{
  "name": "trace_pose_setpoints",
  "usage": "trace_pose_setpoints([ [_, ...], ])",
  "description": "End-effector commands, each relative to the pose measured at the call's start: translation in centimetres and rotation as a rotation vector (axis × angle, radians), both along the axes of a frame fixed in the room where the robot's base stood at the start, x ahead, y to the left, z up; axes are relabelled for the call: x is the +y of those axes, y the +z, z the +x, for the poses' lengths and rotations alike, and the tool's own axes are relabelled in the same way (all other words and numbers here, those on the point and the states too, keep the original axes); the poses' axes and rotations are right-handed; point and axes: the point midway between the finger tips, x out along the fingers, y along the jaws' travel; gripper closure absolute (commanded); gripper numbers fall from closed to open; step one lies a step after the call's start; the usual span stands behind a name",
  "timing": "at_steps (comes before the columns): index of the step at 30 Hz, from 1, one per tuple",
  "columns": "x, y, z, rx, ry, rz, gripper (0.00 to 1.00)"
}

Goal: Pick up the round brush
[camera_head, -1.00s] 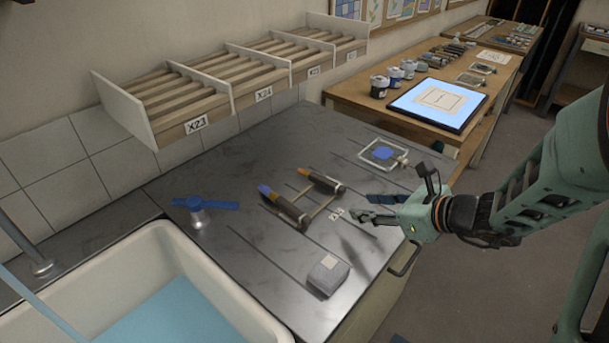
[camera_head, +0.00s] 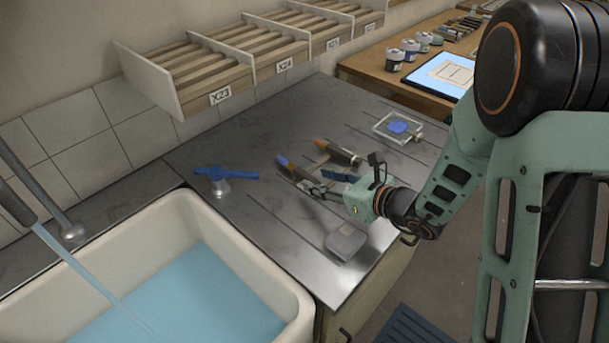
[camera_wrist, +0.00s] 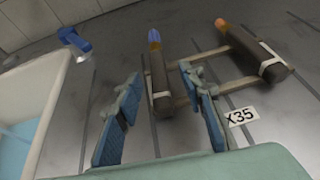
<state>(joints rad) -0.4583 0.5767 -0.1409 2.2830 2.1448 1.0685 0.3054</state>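Two dark-handled brushes lie on a small wooden rack on the metal counter. One brush (camera_head: 296,172) has a blue tip and also shows in the wrist view (camera_wrist: 158,82). The other brush (camera_head: 338,151) has an orange tip and shows farther right in the wrist view (camera_wrist: 253,52). I cannot tell from the tips which is the round one. My gripper (camera_head: 324,182) is open, low over the counter at the near end of the blue-tipped brush. In the wrist view the blue-tipped brush lies between and beyond my blue-padded fingers (camera_wrist: 162,78), with no clear contact.
A label X35 (camera_wrist: 242,116) lies beside the rack. A grey block (camera_head: 346,241) stands near the counter's front edge. A blue-topped metal fixture (camera_head: 225,174) stands left, beside the water-filled sink (camera_head: 268,262). A glass pane with blue paint (camera_head: 398,127) lies behind right. Wooden racks (camera_head: 214,84) hang above.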

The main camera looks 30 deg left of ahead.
Motion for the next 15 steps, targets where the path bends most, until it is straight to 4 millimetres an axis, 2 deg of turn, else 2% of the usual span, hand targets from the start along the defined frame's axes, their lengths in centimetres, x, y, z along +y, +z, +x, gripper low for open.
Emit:
trace_pose_setpoints([
  [1,1.0,0.0,0.0,0.001,0.004,-0.001,0.64],
  [6,2.8,-0.8,0.7,0.000,0.002,-0.001,0.64],
  [15,3.3,-1.1,1.0,-0.001,0.000,0.000,0.64],
])
